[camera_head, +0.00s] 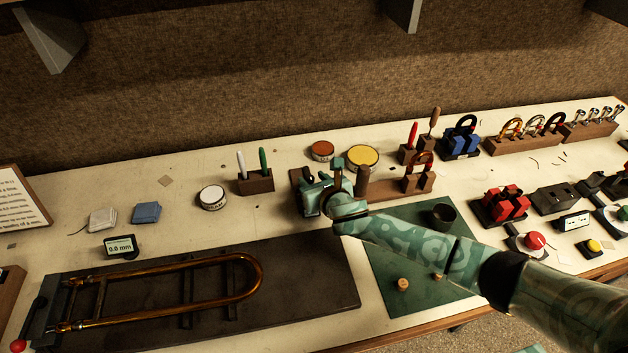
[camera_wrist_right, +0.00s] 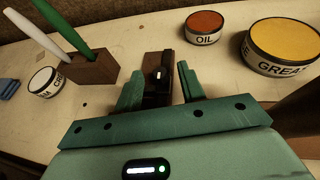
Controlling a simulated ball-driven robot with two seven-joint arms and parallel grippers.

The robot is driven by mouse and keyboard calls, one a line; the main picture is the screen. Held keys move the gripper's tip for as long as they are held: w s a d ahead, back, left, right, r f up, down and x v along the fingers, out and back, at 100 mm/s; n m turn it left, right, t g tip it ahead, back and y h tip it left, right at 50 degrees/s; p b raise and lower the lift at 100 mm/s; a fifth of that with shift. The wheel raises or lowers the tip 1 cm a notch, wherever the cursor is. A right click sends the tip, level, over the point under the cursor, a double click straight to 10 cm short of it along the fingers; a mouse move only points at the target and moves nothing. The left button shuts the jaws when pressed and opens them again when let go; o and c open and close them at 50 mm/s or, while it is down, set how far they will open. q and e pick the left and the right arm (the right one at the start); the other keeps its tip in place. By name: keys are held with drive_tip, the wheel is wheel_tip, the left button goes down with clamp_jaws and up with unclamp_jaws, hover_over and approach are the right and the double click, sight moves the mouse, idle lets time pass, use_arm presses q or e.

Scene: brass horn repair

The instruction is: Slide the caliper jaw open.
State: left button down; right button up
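My right gripper (camera_head: 320,186) reaches over the back middle of the bench, at a brown wooden holder (camera_head: 297,176) that it mostly hides. In the right wrist view my right gripper (camera_wrist_right: 160,72) is open, its two teal fingers apart. A dark upright block (camera_wrist_right: 158,92) with a small bright spot shows between and beyond them; I cannot tell whether they touch it. A small display (camera_head: 120,246) reading 0.0 mm stands at the left. I cannot make out a caliper jaw clearly in either view. My left gripper is not in view.
Oil (camera_head: 322,151) and grease (camera_head: 363,158) tins stand behind the gripper. A pen block (camera_head: 256,182) and white tin (camera_head: 212,197) are to its left. A brass slide (camera_head: 160,290) lies on a dark board in front. A green mat (camera_head: 395,290) is under my right forearm.

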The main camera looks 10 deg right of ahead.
drive_tip(key=p+v, duration=0.5)
drive_tip(key=v, duration=1)
drive_tip(key=shift+s+d+r, duration=0.1)
drive_tip(key=shift+s+r, duration=0.15)
drive_tip(key=shift+s, duration=0.35)
